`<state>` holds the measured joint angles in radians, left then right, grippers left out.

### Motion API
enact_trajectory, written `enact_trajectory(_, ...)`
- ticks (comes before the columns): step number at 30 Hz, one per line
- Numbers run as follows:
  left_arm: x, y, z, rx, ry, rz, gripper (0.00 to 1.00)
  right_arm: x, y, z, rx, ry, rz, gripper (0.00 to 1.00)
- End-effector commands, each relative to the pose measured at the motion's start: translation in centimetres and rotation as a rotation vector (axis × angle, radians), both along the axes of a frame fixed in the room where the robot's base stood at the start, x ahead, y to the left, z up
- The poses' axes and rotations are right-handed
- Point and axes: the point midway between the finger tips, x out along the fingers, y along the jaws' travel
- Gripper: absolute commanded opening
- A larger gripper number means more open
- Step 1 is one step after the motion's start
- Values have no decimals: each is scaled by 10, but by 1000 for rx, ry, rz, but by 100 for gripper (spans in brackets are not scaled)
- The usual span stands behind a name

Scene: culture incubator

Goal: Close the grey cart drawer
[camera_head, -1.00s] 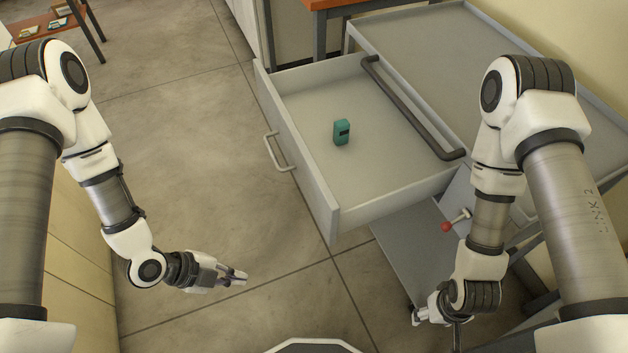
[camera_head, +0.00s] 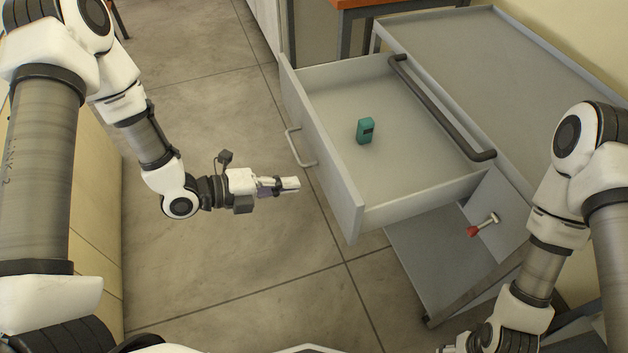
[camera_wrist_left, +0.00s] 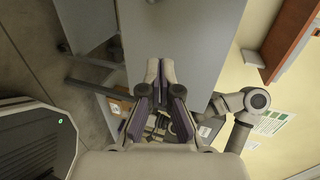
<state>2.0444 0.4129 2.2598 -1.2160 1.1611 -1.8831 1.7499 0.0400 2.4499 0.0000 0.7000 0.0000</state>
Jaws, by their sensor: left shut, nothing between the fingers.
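The grey cart drawer (camera_head: 328,184) stands pulled out to the left of the grey cart (camera_head: 478,62) in the head view. Its front panel carries a pale handle (camera_head: 299,148). A small teal item (camera_head: 365,131) stands on the drawer floor. My left gripper (camera_head: 296,184) is shut and empty, its tips pointing right toward the lower part of the drawer front, just below the handle in the picture. Its shut fingers also show in the left wrist view (camera_wrist_left: 165,92), with a large grey panel beyond. My right gripper (camera_head: 452,348) is mostly cut off at the bottom edge.
A dark push bar (camera_head: 440,108) runs along the cart edge over the drawer. A red-tipped lever (camera_head: 480,225) sits below, above a lower shelf (camera_head: 425,245). An orange-topped table (camera_head: 375,4) stands behind.

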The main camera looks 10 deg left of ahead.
Motion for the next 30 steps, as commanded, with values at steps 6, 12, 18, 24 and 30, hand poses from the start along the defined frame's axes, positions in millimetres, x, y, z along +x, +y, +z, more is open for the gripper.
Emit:
enact_trajectory(6,22,-34,-6,3,-1,-5,0,0,0,-2,0,0,0,61)
enact_trajectory(12,32,-48,-6,1,1,0,0,0,0,-2,0,0,0,61)
enact_trajectory(18,33,-48,-6,-1,1,2,0,0,0,-2,0,0,0,61)
enact_trajectory(24,34,-49,-6,-1,1,0,0,0,0,-3,0,0,0,61)
enact_trajectory(30,53,-59,-8,2,-3,-3,0,0,0,-10,0,0,0,61)
